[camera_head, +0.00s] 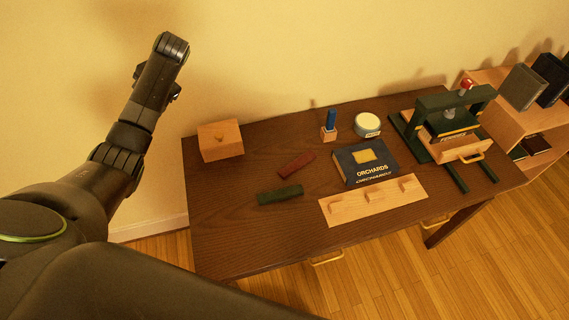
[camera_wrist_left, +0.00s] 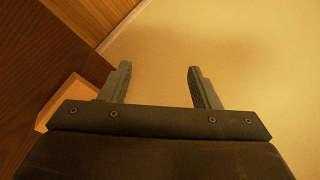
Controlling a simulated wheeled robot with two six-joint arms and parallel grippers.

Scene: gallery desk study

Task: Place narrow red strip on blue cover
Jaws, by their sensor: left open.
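The narrow red strip (camera_head: 296,164) lies flat on the dark desk, left of the book. The blue cover (camera_head: 381,158) is on a book lying on the desk. It carries a yellow panel and the word ORCHARDS. My left arm rises at the left of the head view, clear of the desk and far from both. In the left wrist view my left gripper (camera_wrist_left: 160,82) is open, with nothing between its fingers. The strip and the cover are not in that wrist view. My right gripper is not in view.
A green strip (camera_head: 280,195) lies in front of the red one. A wooden box (camera_head: 221,140) is at the back left. A blue-handled tool (camera_head: 330,125), a jar (camera_head: 367,124), a pegged wooden board (camera_head: 347,208) and a green press (camera_head: 437,104) stand around the book. The desk's front left is clear.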

